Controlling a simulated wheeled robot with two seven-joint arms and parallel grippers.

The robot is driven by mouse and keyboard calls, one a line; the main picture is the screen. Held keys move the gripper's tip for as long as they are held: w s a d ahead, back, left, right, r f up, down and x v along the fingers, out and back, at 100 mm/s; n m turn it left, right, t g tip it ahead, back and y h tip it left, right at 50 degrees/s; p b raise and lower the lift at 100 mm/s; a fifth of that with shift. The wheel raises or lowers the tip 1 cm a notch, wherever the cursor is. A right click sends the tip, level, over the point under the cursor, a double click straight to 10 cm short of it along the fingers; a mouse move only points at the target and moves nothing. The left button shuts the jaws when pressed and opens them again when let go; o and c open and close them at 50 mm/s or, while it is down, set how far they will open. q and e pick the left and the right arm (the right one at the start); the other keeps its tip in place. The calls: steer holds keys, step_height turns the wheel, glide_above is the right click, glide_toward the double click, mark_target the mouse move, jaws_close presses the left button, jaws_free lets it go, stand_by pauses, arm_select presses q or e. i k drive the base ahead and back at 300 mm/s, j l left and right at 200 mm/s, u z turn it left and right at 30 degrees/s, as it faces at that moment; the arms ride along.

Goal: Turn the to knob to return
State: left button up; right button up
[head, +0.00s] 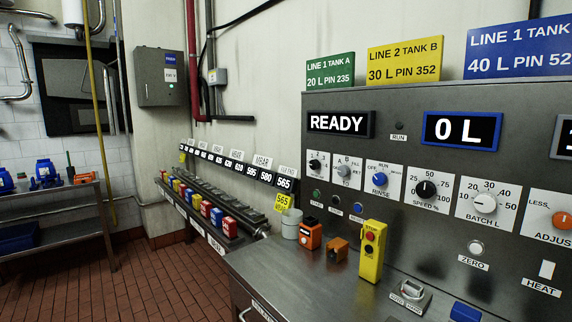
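The TO knob (344,171) is a small grey knob on a white label plate on the steel control panel (420,110). It sits between a black knob (315,166) on its left and the blue RINSE knob (380,179) on its right. Small letters A and B show above the TO knob, but the rest of its position marks are too small to read. Which mark its pointer faces cannot be told. Neither of my grippers is in view, and nothing touches the knob.
The panel also carries SPEED (426,189), BATCH (485,203) and ADJUST (562,220) knobs, a READY display (340,123) and a 0 L display (462,130). A yellow button box (372,252), an orange item (310,233) and a cup (291,223) stand on the bench (285,275) below.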

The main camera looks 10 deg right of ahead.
mark_target(342, 170)
steer(key=i+j+z, duration=0.3)
steer(key=j+z, duration=0.2)
steer(key=i+j+z, duration=0.2)
steer(key=j+z, duration=0.25)
steer(key=j, duration=0.25)
steer(key=j+z, duration=0.5)
steer(key=j, duration=0.15)
steer(key=j+z, duration=0.45)
steer(key=j, duration=0.3)
